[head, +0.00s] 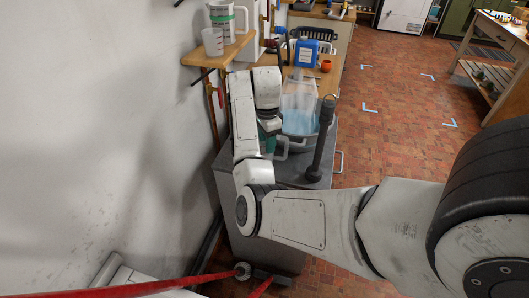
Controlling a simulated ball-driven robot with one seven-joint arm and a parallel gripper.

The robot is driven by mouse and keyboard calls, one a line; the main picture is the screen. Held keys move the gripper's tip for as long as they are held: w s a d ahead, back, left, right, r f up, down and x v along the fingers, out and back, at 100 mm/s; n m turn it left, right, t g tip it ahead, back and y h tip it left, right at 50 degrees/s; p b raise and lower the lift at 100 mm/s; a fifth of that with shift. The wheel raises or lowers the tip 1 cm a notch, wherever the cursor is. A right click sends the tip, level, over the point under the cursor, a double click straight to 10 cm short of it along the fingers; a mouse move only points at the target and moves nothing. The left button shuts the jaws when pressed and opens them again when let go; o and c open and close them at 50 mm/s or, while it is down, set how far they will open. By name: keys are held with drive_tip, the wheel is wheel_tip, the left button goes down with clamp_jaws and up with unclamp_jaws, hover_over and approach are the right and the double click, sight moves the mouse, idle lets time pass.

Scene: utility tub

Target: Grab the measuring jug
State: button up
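A white measuring jug (228,18) with a side handle and a green band stands upright on the small wooden wall shelf at the upper left. A smaller translucent cup (212,42) stands in front of it on the shelf. My gripper (268,122) is to the right of the shelf and lower in the picture, apart from the jug. Its fingers are too small and hidden to tell whether they are open. A teal item (267,142) shows just below it, partly hidden.
The wooden shelf (205,58) has copper pipes below. A tub with pale blue contents (299,122) and a clear container (298,98) sits beyond my gripper, beside a dark upright post (322,140). Brick floor is open rightward.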

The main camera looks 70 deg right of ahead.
drive_tip(key=shift+f, duration=1.25)
drive_tip(key=shift+c, duration=0.2)
drive_tip(key=c, duration=0.6)
clamp_jaws()
drive_tip(key=shift+s+a+f, duration=0.1)
